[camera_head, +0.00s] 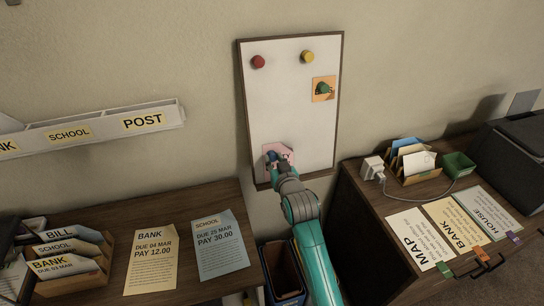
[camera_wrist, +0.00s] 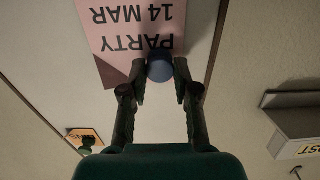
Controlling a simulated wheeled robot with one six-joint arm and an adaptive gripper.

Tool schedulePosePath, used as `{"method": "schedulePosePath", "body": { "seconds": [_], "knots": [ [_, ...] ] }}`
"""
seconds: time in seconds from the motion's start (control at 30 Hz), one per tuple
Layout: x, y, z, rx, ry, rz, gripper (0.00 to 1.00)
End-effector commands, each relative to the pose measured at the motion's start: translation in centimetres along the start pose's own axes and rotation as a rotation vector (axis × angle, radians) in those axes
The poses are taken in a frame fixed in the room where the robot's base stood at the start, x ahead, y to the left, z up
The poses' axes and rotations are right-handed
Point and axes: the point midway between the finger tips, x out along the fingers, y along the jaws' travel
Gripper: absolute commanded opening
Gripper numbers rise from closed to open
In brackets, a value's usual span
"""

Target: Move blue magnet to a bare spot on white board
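The white board (camera_head: 285,105) hangs on the wall in a dark wooden frame. The blue magnet (camera_wrist: 160,68) sits at the top edge of a pink card (camera_wrist: 120,28) reading PARTY 14 MAR, which shows upside down in the wrist view. In the head view the pink card (camera_head: 285,150) is at the board's lower left, partly hidden by my gripper (camera_head: 274,164), with a bit of the blue magnet (camera_head: 271,155) showing. In the wrist view my gripper (camera_wrist: 160,70) has a finger against each side of the magnet and appears shut on it.
A red magnet (camera_head: 258,61) and a yellow magnet (camera_head: 307,56) are near the board's top. An orange card with a green magnet (camera_head: 322,88) is at its right. The board's middle is bare. A POST rack (camera_head: 90,132) is on the wall to the left; cabinets stand below.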

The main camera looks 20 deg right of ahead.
Motion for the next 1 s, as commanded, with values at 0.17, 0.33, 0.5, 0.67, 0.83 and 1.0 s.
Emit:
{"method": "schedulePosePath", "body": {
  "seconds": [0.17,0.33,0.5,0.67,0.83,1.0],
  "knots": [
    [0.0,0.0,0.0,0.000,0.000,0.000,0.02],
    [0.0,0.0,0.0,0.000,0.000,0.000,0.02],
    [0.0,0.0,0.0,0.000,0.000,0.000,0.02],
    [-0.4,0.0,0.0,0.000,0.001,0.000,0.02],
    [-1.0,0.0,0.1,0.000,0.000,0.000,0.02],
    [-1.6,0.0,0.0,0.000,0.000,0.000,0.02]
  ]
}}
